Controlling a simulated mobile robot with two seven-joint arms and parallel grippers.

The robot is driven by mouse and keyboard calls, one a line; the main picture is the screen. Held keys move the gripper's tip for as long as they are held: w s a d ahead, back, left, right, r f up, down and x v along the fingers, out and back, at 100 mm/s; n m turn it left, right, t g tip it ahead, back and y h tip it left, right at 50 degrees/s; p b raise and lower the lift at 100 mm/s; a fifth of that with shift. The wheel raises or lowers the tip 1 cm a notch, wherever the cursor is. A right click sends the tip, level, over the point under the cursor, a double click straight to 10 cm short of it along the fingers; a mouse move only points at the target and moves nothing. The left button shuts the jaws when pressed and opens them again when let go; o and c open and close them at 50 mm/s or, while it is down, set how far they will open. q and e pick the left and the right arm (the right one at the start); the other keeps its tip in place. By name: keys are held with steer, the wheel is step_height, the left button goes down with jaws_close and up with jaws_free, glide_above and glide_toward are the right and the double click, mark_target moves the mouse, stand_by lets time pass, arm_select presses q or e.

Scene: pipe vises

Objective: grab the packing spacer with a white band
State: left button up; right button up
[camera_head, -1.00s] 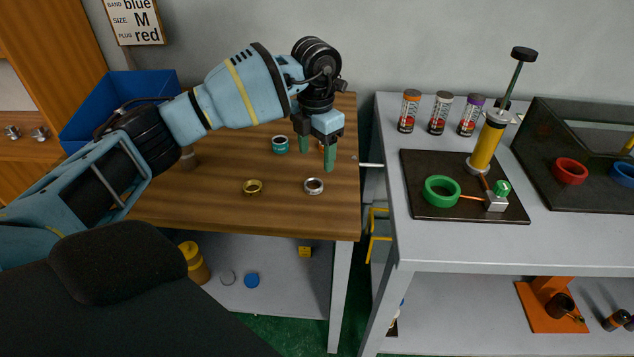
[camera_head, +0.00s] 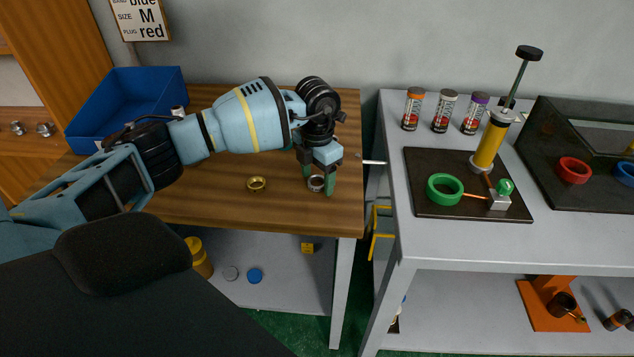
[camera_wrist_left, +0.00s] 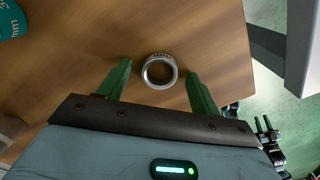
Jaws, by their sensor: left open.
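The packing spacer with a white band is a small pale, silvery ring (camera_head: 316,190) lying flat on the wooden table near its front right. My left gripper (camera_head: 318,185) points down over it, open, with green fingers on either side of the ring in the head view. In the left wrist view the ring (camera_wrist_left: 159,86) shows whole between the two fingertips (camera_wrist_left: 158,70), with a visible gap to each finger. Nothing is held.
A brass-coloured ring (camera_head: 256,184) lies left of the gripper on the wooden table (camera_head: 210,205). A blue bin (camera_head: 120,100) stands at the back left. The grey bench (camera_head: 400,240) is to the right.

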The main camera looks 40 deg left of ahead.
arm_select(q)
steer(key=c, duration=1)
steer(key=shift+r, duration=0.1)
steer(key=shift+c, duration=0.2)
steer(key=shift+r, duration=0.5)
step_height(320, 180, up, 2)
steer(key=shift+r, duration=0.25)
steer(key=s+d+r, duration=0.1)
steer(key=s+d, duration=0.1)
steer(key=s, duration=1.3)
steer(key=shift+s+d+r, duration=0.15)
steer(key=shift+s+d, duration=0.15)
steer(key=shift+s, duration=0.1)
